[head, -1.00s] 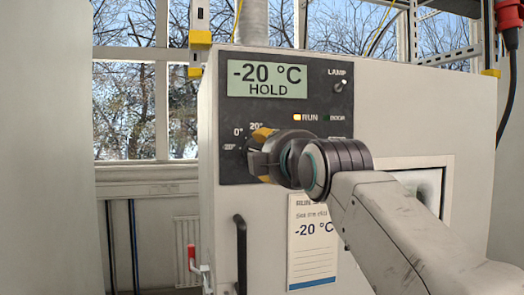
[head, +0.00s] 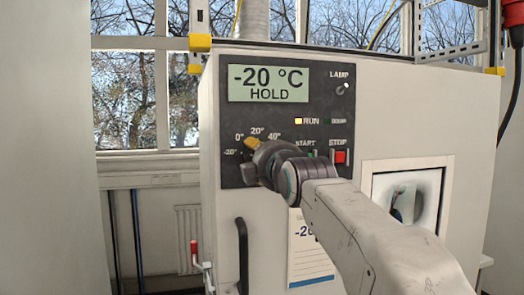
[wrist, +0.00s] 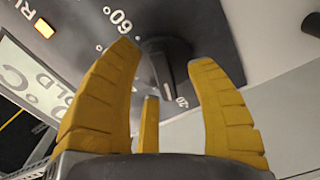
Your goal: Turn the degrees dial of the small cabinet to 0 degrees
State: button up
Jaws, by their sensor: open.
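The small cabinet's (head: 440,105) dark panel carries the degrees dial. In the head view my gripper (head: 253,160) is in front of the dial and largely hides it; the labels -20°, 0°, 20° and 40° show around it. In the wrist view the dark dial (wrist: 166,66) lies between and just beyond the tips of my open gripper (wrist: 168,56). Its raised grip bar points toward the -20 mark (wrist: 181,102). The yellow fingers are on either side of the dial; I cannot tell whether they touch it. The display (head: 267,83) reads -20 °C HOLD.
The LAMP switch (head: 342,88), lit RUN light (head: 298,121) and red STOP button (head: 340,157) are right of the dial. A black door handle (head: 241,255) and a paper card (head: 305,255) are below. A window (head: 405,197) is at right.

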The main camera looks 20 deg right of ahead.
jog(key=shift+o, duration=0.2)
jog(key=shift+w, duration=0.15)
grip_shut()
dwell(0.4)
